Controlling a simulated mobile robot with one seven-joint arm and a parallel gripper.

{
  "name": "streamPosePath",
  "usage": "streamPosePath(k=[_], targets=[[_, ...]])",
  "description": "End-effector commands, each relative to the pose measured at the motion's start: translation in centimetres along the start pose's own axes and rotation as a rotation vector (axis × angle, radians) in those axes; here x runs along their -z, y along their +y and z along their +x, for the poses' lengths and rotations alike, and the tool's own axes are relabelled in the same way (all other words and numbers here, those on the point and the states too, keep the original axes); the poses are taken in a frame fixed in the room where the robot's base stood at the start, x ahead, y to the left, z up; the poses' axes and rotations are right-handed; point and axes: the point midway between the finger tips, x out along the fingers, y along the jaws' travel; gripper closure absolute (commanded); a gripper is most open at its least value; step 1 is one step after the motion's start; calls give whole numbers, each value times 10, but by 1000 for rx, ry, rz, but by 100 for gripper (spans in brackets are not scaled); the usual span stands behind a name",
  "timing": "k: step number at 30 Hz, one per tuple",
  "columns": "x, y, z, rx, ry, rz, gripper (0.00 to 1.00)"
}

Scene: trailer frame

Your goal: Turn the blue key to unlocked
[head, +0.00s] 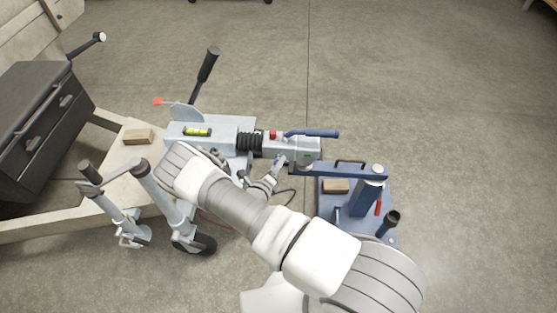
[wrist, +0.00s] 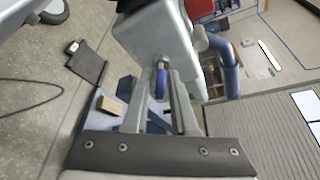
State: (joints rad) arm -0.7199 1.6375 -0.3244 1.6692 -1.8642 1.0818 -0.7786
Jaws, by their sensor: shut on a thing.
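The blue key (wrist: 160,82) shows in the wrist view at the lock on the end of the grey coupling (wrist: 155,38). My gripper (wrist: 164,75) is shut on it, with one finger on each side. The key hangs roughly upright in the wrist picture, but I cannot tell its lock position. In the head view my gripper (head: 280,161) is at the near side of the coupling (head: 225,132), close to its right end. The key is too small or hidden to make out there.
A blue stand (head: 345,171) with a wooden block (head: 336,186) is to the right. A jockey wheel (head: 194,243) stands on the left. Open floor (head: 420,90) lies beyond.

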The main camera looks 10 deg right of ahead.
Motion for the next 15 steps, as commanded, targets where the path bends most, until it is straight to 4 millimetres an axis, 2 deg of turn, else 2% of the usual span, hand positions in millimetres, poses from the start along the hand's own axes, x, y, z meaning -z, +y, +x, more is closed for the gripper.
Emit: streamPosePath(k=[1, 15], targets=[[-7, -4, -2, -19, -9, 43, 100], [-8, -5, -2, -191, -11, 455, 100]])
